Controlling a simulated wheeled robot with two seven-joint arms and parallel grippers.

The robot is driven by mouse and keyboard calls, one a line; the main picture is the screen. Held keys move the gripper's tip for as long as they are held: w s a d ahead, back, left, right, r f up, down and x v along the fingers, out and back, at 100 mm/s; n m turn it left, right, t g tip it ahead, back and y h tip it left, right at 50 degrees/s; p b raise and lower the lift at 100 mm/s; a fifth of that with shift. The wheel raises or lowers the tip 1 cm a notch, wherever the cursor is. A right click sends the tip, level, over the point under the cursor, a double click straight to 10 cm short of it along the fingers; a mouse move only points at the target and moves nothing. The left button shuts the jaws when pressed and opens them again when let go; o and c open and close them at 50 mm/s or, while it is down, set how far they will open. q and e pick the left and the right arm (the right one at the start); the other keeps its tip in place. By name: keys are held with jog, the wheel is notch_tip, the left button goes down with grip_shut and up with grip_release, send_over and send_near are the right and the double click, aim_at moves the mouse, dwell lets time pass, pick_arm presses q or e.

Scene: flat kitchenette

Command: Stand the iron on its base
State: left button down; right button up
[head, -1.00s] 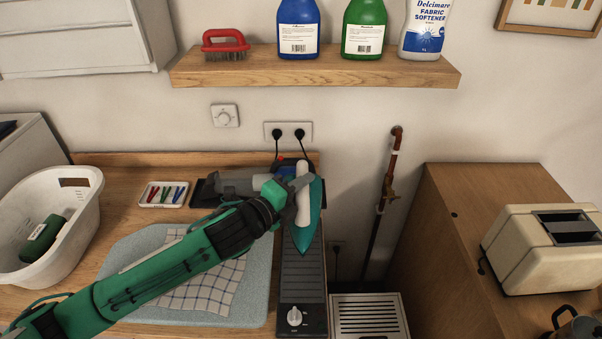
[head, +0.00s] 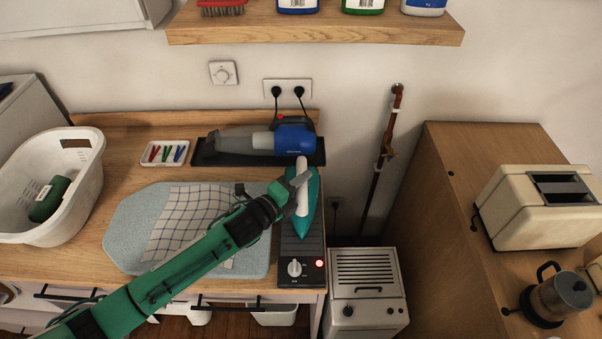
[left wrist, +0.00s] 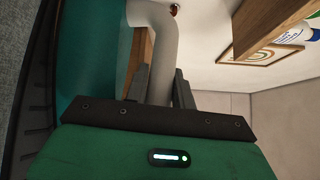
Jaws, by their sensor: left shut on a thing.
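The iron (head: 311,213) has a teal body and a white handle. It is over the black ribbed base (head: 291,248) at the right end of the worktop, its tip towards me. My left gripper (head: 293,188) is shut on its handle. In the left wrist view the white handle (left wrist: 152,50) passes between the fingers (left wrist: 157,88), beside the teal body (left wrist: 92,50). I cannot tell whether the iron touches the base. The base has a white knob and a lit red lamp (head: 319,263) at its front. My right gripper is not in view.
A blue and grey handheld vacuum (head: 292,140) lies on a black tray behind the base. A pale blue pad (head: 128,235) with a checked cloth (head: 190,207) is to the left. A white basket (head: 88,190) stands further left. A toaster (head: 510,205) stands on the right cabinet.

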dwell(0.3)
pick_arm(q)
jog(key=c, duration=1.2)
grip_release()
jog(key=shift+f, duration=0.1)
jog(key=shift+o, duration=0.2)
jog(key=shift+r, duration=0.25)
jog(key=b+v, duration=0.1)
jog(key=v, duration=0.2)
jog(key=b+v, duration=0.1)
jog(key=v, duration=0.3)
jog(key=b+v, duration=0.1)
jog(key=v, duration=0.3)
jog(key=shift+f, duration=0.3)
jog(key=shift+s+a+r, duration=0.15)
jog(key=shift+s+a, duration=0.15)
jog(key=shift+s, duration=0.15)
